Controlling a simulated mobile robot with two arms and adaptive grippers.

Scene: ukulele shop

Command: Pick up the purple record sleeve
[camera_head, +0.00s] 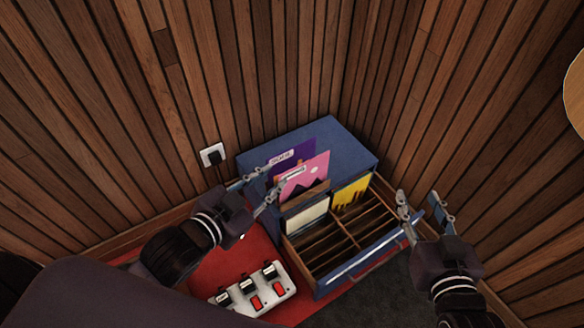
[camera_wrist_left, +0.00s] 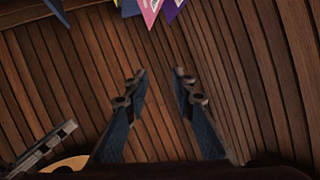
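The purple record sleeve (camera_head: 304,149) stands upright at the back left of an open blue record drawer (camera_head: 326,285). A pink sleeve (camera_head: 318,162) in front hides its lower part. In the left wrist view, a corner of the purple sleeve (camera_wrist_left: 172,10) shows at the top edge beside the pink one (camera_wrist_left: 150,9). My left gripper (camera_head: 268,181) is open at the left side of these sleeves. Nothing shows between its fingers (camera_wrist_left: 160,74) in the left wrist view. My right gripper (camera_head: 422,204) is open and empty by the drawer's right side.
A cream sleeve (camera_head: 306,216) and a yellow sleeve (camera_head: 350,193) stand in the divided drawer, whose front slots are empty. A white power strip (camera_head: 252,290) lies on the red floor. Wooden walls close in behind and at the right. An outlet (camera_head: 213,154) is on the wall.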

